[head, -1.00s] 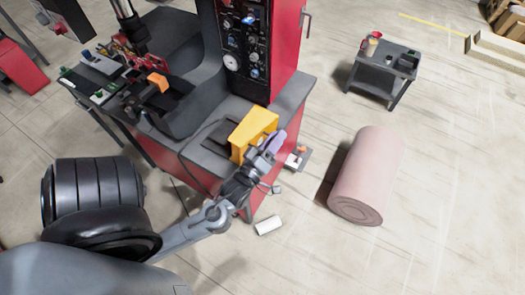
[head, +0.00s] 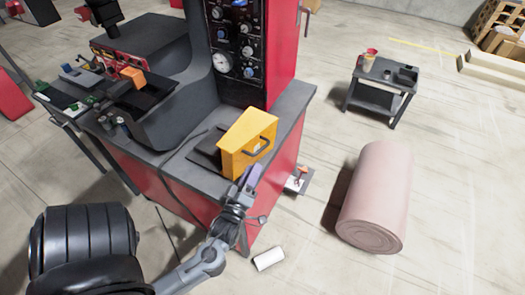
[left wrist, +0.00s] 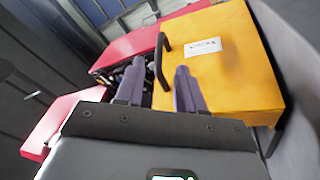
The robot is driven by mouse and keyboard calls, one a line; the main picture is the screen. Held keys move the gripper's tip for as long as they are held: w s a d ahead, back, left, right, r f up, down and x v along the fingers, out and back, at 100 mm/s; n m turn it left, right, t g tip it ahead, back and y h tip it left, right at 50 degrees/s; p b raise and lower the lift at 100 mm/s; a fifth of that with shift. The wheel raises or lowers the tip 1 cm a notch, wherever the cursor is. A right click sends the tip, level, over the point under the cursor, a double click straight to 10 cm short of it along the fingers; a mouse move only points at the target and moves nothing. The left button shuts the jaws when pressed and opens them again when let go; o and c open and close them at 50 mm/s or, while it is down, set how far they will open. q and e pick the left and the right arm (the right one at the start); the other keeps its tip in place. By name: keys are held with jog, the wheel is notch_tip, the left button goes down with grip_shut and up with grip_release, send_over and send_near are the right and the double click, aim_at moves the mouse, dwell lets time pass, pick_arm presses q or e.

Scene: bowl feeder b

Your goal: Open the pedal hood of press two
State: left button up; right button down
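The pedal hood (head: 240,137) is a yellow box on the grey ledge of the red press. It also shows in the left wrist view (left wrist: 225,62). Its dark handle (head: 259,148) is on the side facing me; in the left wrist view the handle (left wrist: 159,62) is a bar on the hood's edge. My left gripper (head: 250,178) is just below the handle in the head view. In the left wrist view its two purple fingers (left wrist: 159,72) are apart, with the handle showing between and beyond them. Contact cannot be told. My right gripper is not in view.
The press's control panel (head: 237,45) with knobs and a gauge rises behind the hood. A pink roll (head: 375,200) lies on the floor to the right, and a small dark cart (head: 380,90) stands beyond it.

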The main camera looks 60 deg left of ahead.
aim_at(263, 147)
pick_arm(q)
jog(key=x, duration=0.9)
grip_shut()
